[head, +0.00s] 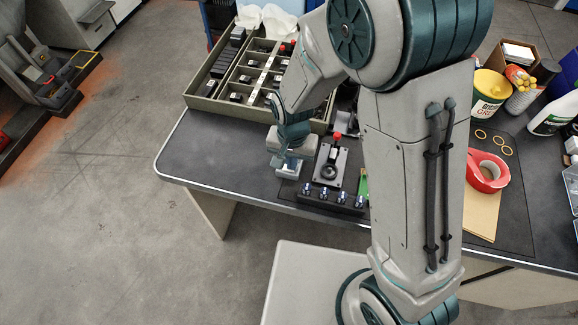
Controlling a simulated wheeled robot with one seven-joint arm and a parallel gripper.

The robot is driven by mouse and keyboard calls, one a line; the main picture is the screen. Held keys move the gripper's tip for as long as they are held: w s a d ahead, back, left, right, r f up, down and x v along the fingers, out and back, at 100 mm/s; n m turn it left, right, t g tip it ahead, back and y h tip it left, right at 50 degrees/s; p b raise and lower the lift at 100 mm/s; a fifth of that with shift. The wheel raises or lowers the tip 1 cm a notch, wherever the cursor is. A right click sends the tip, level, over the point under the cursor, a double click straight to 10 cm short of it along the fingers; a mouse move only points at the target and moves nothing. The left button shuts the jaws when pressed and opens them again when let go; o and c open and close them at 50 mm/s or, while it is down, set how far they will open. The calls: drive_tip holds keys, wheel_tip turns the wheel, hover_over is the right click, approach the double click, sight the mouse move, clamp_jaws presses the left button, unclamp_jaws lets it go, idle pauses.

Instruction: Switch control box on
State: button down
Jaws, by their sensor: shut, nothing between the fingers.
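A dark box with a row of several blue-tipped knobs or switches (320,198) sits at the table's front edge; it appears to be the control box. Behind it stands a grey plate with a black round part (330,172) and a red-topped post. My gripper (287,172) is low over the table, just left of the grey plate and behind the box's left end. It points down with its fingers shut and empty. Whether it touches anything is too small to tell. The box's on or off state cannot be read. My arm hides the area right of the box.
A compartment tray (205,103) with small dark parts stands behind my gripper. The table's left front corner (190,155) is clear.

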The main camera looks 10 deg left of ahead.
drive_tip(key=shift+f, duration=0.15)
drive_tip(key=shift+r+p, duration=2.55)
drive_tip(key=shift+r, duration=0.95)
drive_tip(key=d+r+t, duration=0.2)
drive_tip(key=d+r, duration=1.1)
drive_tip(key=s+d+r+n+t, duration=0.1)
drive_tip(key=s+d+r, duration=0.5)
drive_tip(key=s+d, duration=0.2)
drive_tip(key=shift+d+r, duration=0.15)
drive_tip(key=shift+d, duration=0.65)
